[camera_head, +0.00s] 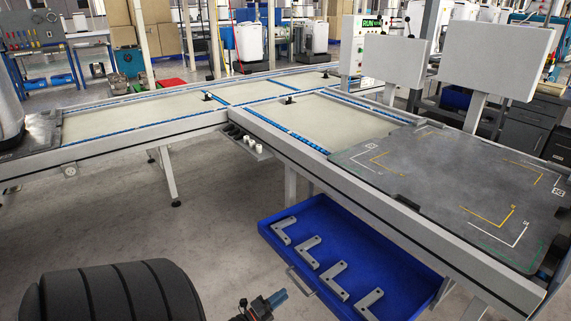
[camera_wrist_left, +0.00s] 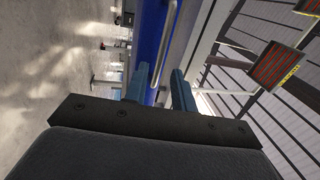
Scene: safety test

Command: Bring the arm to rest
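My left gripper (camera_head: 275,300) is low at the bottom centre of the head view, over the floor and in front of the blue drawer. Only its dark body and blue fingertips show there. My dark ribbed left arm fills the lower left corner. In the left wrist view the two blue fingers (camera_wrist_left: 160,84) stand apart with nothing between them, so the gripper is open and empty. The wrist is turned, so the scene lies sideways in that view. My right gripper and arm are in neither view.
A blue drawer (camera_head: 338,229) with several grey L-shaped brackets (camera_head: 325,272) stands out below the conveyor table (camera_head: 195,118). Its handle (camera_head: 302,281) is close to my left gripper. A dark marked plate (camera_head: 440,170) lies at the table's right end. Open floor (camera_head: 110,225) lies left.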

